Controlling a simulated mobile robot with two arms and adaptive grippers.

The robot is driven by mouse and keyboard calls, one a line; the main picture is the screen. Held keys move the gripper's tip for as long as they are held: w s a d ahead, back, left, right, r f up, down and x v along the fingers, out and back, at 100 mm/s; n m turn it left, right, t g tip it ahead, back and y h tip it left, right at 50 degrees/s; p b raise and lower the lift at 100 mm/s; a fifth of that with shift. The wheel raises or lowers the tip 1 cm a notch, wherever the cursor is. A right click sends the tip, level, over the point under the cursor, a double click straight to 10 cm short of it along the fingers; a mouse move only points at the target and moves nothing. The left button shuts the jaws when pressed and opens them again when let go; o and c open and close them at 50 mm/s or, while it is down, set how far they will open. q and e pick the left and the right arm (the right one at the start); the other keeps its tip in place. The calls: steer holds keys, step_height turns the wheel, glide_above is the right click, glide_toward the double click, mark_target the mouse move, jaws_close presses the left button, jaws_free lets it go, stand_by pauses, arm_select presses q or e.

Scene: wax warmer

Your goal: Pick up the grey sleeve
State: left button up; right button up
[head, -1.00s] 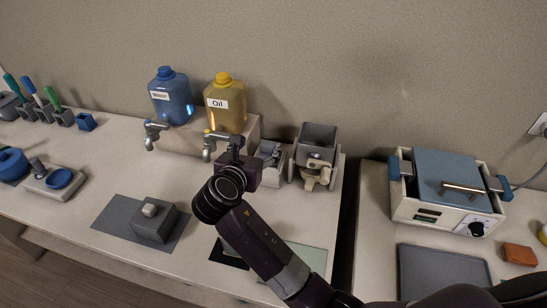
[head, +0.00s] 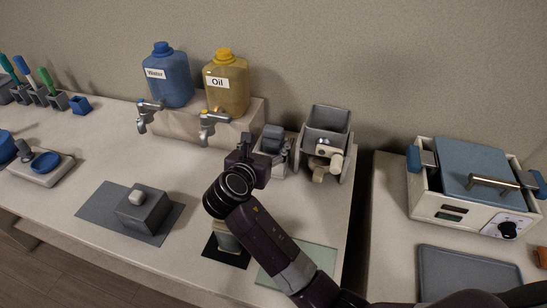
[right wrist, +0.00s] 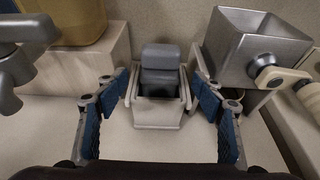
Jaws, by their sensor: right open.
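A grey block-like piece with a rounded top, which looks like the grey sleeve (right wrist: 160,63), sits upright in a pale holder (right wrist: 158,114) in the right wrist view. In the head view the sleeve (head: 273,137) shows just behind my right gripper (head: 246,150), between the taps and the grey hopper. In the right wrist view my right gripper (right wrist: 160,80) is open and empty. Its blue-padded fingers stand to the left and right of the holder, with the sleeve in line between them, farther ahead. My left gripper is not in view.
A metal hopper (right wrist: 254,48) stands close on the right of the holder. A grey tap (right wrist: 16,55) and the oil jug (head: 227,86) are on the left. A grey block (head: 143,210) lies on a dark mat at the front left. A blue-lidded machine (head: 470,185) stands on the right.

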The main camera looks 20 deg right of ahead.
mark_target(272, 139)
steer(key=shift+w+d+f, duration=0.1)
steer(key=shift+w+d, duration=0.45)
steer(key=shift+w, duration=0.15)
steer(key=p+x, duration=0.1)
steer(key=x, duration=0.2)
steer(key=shift+w+f, duration=0.2)
steer(key=shift+w, duration=0.05)
steer(key=shift+w+d+f, duration=0.25)
steer(key=shift+w+d, duration=0.05)
steer(key=shift+w, duration=0.1)
steer(key=c, duration=1.6)
steer(key=shift+r, duration=0.1)
steer(key=shift+c, duration=0.2)
